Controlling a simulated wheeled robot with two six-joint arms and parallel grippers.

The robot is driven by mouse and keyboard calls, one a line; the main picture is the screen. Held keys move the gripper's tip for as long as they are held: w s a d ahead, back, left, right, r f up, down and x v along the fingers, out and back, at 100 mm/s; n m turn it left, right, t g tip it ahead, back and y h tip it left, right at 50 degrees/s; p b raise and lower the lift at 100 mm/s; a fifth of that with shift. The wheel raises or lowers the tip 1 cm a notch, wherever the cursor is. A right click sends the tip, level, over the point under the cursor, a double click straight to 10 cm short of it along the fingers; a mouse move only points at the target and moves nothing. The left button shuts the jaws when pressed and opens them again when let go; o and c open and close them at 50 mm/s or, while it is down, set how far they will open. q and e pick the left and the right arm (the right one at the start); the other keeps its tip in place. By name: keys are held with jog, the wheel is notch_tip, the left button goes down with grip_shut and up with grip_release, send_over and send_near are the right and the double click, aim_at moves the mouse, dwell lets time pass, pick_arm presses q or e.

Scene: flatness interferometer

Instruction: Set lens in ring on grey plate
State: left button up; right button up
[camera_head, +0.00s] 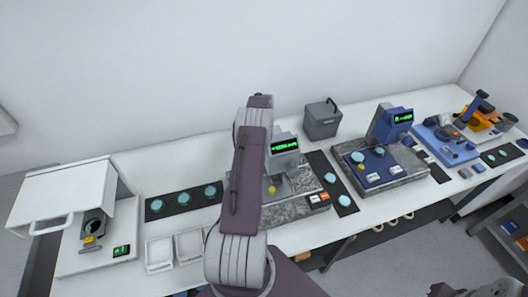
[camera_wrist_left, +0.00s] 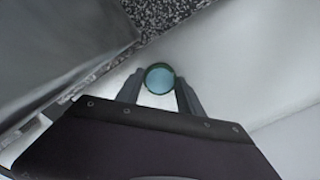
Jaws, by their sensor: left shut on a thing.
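In the left wrist view my left gripper (camera_wrist_left: 159,92) is shut on a round lens (camera_wrist_left: 159,78), pale blue with a dark green rim. In the head view my left arm stands in the middle and hides this gripper and lens. A speckled grey stone plate (camera_head: 300,207), part of an instrument with a green display (camera_head: 285,146), shows partly behind the arm. A speckled surface (camera_wrist_left: 170,14) is also at the top of the wrist view, apart from the lens. I cannot make out the ring. My right gripper is not in view.
A dark mat with several round lenses (camera_head: 184,202) lies left of the arm, near white trays (camera_head: 159,253). Another mat (camera_head: 320,164) with lenses lies right of it. A blue instrument on a stone base (camera_head: 408,172) stands further right. A grey box (camera_head: 322,120) stands behind.

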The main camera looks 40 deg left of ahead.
pick_arm(q)
jog(key=shift+a+f, duration=0.1)
jog(key=shift+f, duration=0.35)
jog(key=shift+f, duration=0.15)
jog(key=o, duration=1.4)
